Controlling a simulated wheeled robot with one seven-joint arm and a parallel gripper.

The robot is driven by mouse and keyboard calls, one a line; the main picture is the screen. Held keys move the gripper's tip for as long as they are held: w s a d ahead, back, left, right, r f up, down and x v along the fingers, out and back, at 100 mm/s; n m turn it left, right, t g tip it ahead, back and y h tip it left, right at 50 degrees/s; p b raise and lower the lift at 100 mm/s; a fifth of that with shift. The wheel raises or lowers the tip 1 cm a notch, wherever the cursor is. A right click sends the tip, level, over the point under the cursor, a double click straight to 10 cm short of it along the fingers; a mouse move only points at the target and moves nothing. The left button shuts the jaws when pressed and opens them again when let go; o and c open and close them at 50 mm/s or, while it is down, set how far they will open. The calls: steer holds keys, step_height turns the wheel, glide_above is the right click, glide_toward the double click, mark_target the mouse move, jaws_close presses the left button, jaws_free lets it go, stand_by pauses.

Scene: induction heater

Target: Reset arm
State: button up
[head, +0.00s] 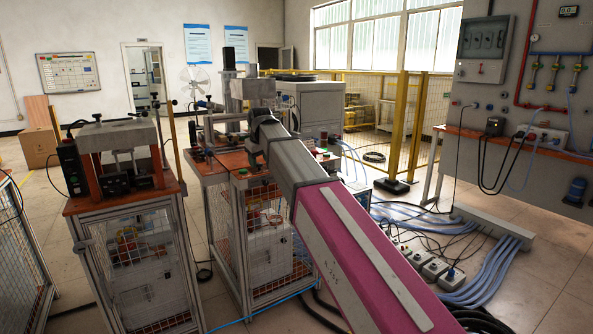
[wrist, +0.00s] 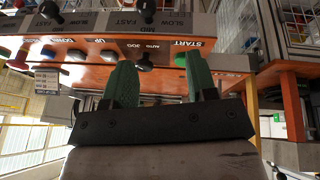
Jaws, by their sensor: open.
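My arm (head: 350,235), with a magenta cover and grey links, reaches from the lower right of the head view to the middle machine. Its end is beside the machine's upper part, and the fingers cannot be made out there. In the wrist view my gripper (wrist: 161,72) shows two green fingers, spread apart with nothing between them. Past the fingertips is an orange control panel (wrist: 105,76) with START, JOG, AUTO, UP and DOWN labels, seen upside down. A green button (wrist: 180,60) is close to the right finger in the picture. Whether the fingers touch anything cannot be told.
The middle machine has a wooden-topped table (head: 208,168) on a mesh frame. A second machine (head: 118,165) stands to the left. Cables and power strips (head: 432,268) lie on the floor at right, near a wall bench (head: 500,138). Open floor shows between the two machines.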

steer(key=s+d+f+m+g, duration=0.1)
steer(key=s+d+f+m, duration=0.15)
steer(key=d+f, duration=1.05)
steer(key=s+d+f+m+g, duration=0.1)
steer(key=s+d+f, duration=0.5)
steer(key=f, duration=0.3)
steer(key=s+d+f+m+g, duration=0.1)
steer(key=s+d+f+m, duration=0.1)
steer(key=s+d+f, duration=0.5)
steer(key=s+d+f+m+g+h, duration=0.1)
steer(key=s+d+f+m, duration=0.1)
steer(key=s+d+f, duration=0.4)
step_height(320, 180, down, 6)
steer(key=shift+s+d+r, duration=0.2)
steer(key=shift+s+d, duration=0.1)
steer(key=shift+s, duration=0.65)
steer(key=shift+m, duration=0.25)
